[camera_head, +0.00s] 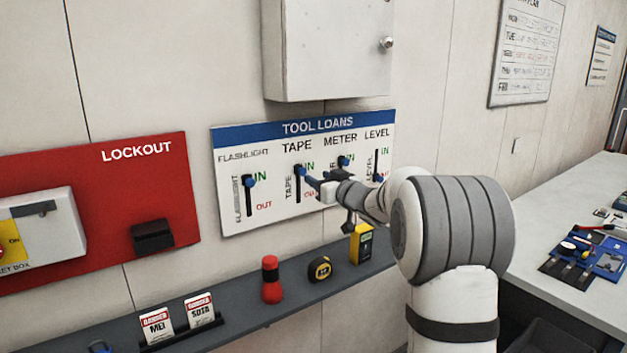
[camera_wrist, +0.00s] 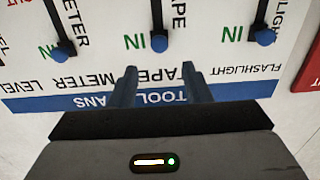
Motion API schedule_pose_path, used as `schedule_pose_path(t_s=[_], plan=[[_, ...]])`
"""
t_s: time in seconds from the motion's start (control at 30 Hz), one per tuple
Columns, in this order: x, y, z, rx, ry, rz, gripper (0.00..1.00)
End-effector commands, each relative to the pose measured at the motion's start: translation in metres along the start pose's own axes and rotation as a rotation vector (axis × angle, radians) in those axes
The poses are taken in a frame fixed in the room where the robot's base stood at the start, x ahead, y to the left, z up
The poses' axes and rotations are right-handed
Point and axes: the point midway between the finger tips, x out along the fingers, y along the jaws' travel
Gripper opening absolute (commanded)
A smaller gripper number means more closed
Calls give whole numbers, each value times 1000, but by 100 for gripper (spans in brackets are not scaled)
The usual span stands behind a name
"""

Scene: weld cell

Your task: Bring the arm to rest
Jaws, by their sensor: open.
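My gripper (camera_head: 314,184) is in front of the white tool loans board (camera_head: 231,221), beside the tape slider. In the wrist view my gripper (camera_wrist: 160,84) is open, with nothing between its two dark blue fingers. The blue tape knob (camera_wrist: 159,42) is just beyond the fingertips, apart from them in the picture; the gap in depth is unclear. The flashlight knob (camera_wrist: 264,37) and meter knob (camera_wrist: 60,55) are at their IN marks. The level knob (camera_head: 378,179) appears low in its slot; my arm partly covers that area.
Below the board, a dark shelf (camera_head: 240,329) holds a red flashlight (camera_head: 271,279), a tape measure (camera_head: 319,269) and a yellow meter (camera_head: 361,244). A wall cabinet (camera_head: 328,45) hangs above. A red lockout board (camera_head: 95,255) is at left, a workbench (camera_head: 560,205) at right.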

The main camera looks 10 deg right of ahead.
Motion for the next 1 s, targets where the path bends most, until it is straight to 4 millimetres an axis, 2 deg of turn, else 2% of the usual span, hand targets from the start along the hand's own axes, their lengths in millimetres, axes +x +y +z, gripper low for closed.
schedule_pose_path(t_s=[0.4, 0.53, 0.67, 0.77, 0.87, 1.0], plan=[[-2, 0, 0, 1, 0, 0, 44], [-24, -2, -10, -12, -55, 122, 44], [-71, -7, -6, -12, -191, 304, 44], [-119, -19, 8, 7, -334, 419, 44], [-174, -39, 32, 38, -501, 497, 44], [-256, -85, 74, 102, -763, 525, 44]])
